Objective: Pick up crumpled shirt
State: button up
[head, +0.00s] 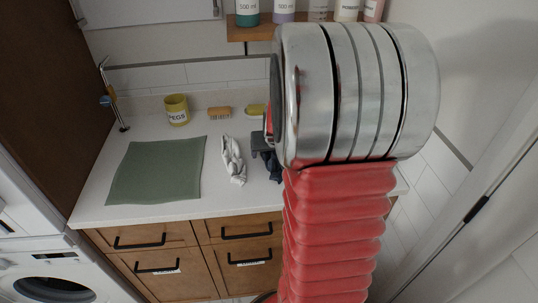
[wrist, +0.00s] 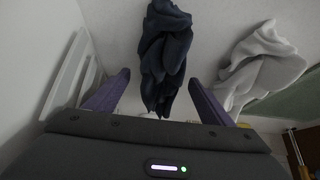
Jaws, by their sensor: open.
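Two crumpled cloths lie on the white counter, and I cannot tell which one is the shirt. The dark navy cloth (wrist: 166,50) is in the upper middle of the wrist view, in line with the gap between my fingers. In the head view the navy cloth (head: 272,166) is partly hidden by my arm. The pale grey-white cloth (wrist: 262,65) is to its right in the wrist view and also shows in the head view (head: 233,160). My gripper (wrist: 158,90) is open, with purple fingers apart and nothing clearly held; whether it touches the navy cloth is unclear.
A green mat (head: 156,172) lies on the counter (head: 95,205), left of the white cloth. A yellow pegs pot (head: 177,110), an orange brush (head: 219,113) and a yellow item (head: 256,109) stand along the back. A shelf (head: 250,33) with bottles hangs above.

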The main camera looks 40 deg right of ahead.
jog(key=shift+w+f, duration=0.1)
jog(key=shift+f, duration=0.05)
jog(key=shift+c, duration=0.6)
jog(key=c, duration=1.2)
notch_tip(320, 180, up, 28)
dwell(0.6)
